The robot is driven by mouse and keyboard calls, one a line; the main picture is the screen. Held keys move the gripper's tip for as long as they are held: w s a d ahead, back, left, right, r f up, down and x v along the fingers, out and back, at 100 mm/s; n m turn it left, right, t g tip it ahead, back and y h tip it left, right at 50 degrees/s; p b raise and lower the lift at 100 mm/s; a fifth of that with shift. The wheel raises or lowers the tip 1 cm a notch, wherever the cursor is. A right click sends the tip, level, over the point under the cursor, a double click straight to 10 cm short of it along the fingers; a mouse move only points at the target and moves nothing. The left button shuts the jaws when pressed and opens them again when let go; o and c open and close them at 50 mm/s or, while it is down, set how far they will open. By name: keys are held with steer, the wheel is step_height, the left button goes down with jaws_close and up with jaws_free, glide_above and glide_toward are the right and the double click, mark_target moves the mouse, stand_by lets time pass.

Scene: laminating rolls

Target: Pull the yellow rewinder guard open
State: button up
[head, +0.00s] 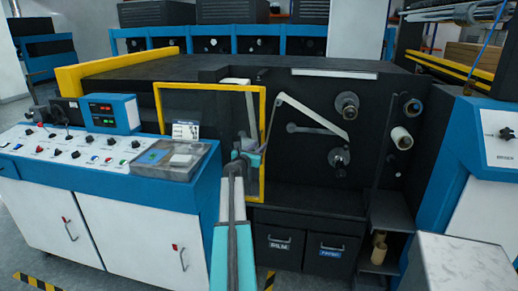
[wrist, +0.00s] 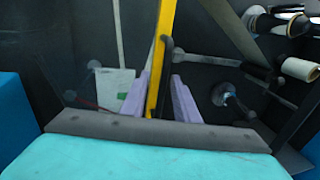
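The yellow rewinder guard (head: 262,110) is a rectangular yellow frame on the front of the black machine, and it looks closed against it. Its right upright (wrist: 160,60) runs down the middle of the wrist view. A thin black handle (wrist: 166,72) stands along that upright. My gripper (head: 248,150) is at the upright's middle height in the head view. In the wrist view its two lavender fingers (wrist: 160,95) stand apart on either side of the upright and handle. The gripper looks open around the handle; the exact contact is hidden.
Right of the guard are web rollers (head: 346,106) and a white-cored roll (head: 402,138). Below are black FILM and PAPER bins (head: 330,257). A blue control console (head: 100,165) stands at left, close to my arm. A grey block (head: 470,262) is at lower right.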

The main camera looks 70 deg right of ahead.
steer(key=a+b, duration=0.2)
steer(key=a, duration=1.1)
steer(key=shift+w, duration=0.3)
stand_by(0.3)
